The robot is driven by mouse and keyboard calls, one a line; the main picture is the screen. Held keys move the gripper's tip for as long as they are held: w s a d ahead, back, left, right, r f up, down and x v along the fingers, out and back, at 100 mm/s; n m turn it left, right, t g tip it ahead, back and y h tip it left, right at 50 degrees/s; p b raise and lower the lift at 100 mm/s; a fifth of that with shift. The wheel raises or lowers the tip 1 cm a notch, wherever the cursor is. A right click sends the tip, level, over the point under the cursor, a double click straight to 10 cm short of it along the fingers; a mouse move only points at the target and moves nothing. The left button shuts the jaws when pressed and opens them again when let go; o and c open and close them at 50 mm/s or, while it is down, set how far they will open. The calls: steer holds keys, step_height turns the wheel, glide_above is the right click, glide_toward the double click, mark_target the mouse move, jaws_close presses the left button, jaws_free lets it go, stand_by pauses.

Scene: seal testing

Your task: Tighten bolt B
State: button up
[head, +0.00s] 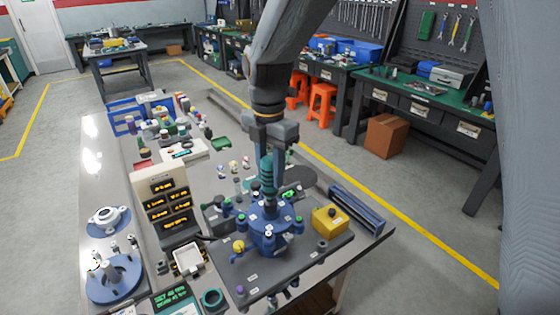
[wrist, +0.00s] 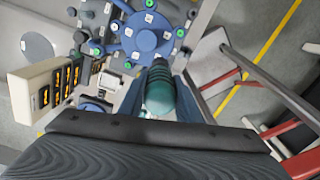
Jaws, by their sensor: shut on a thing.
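My gripper (head: 274,158) is shut on a teal-handled driver tool (head: 266,172), held roughly upright over the blue round flange fixture (head: 268,240). In the wrist view the teal handle (wrist: 160,92) sits between my fingers and points at the blue flange (wrist: 143,40). The tool's dark shaft goes down towards the flange; whether its tip touches a bolt I cannot tell. Several green-topped bolts stand around the flange, one at its right (wrist: 180,33) and one at its left (wrist: 97,51). Small white labels lie beside them, too small to read, so I cannot tell which bolt is B.
A display box (head: 165,205) with lit orange readouts stands left of the fixture. A yellow box (head: 331,221) sits at its right on the grey base plate (head: 312,252). Small parts crowd the bench behind.

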steer(key=s+f+b, duration=0.2)
steer(key=f, duration=0.1)
steer(key=s+f+b, duration=0.1)
steer(key=shift+a+f+b, duration=0.3)
steer(key=shift+f+b, duration=0.05)
steer(key=shift+b, duration=0.05)
steer(key=shift+f, duration=1.15)
stand_by(2.7)
steer(key=shift+r, duration=0.1)
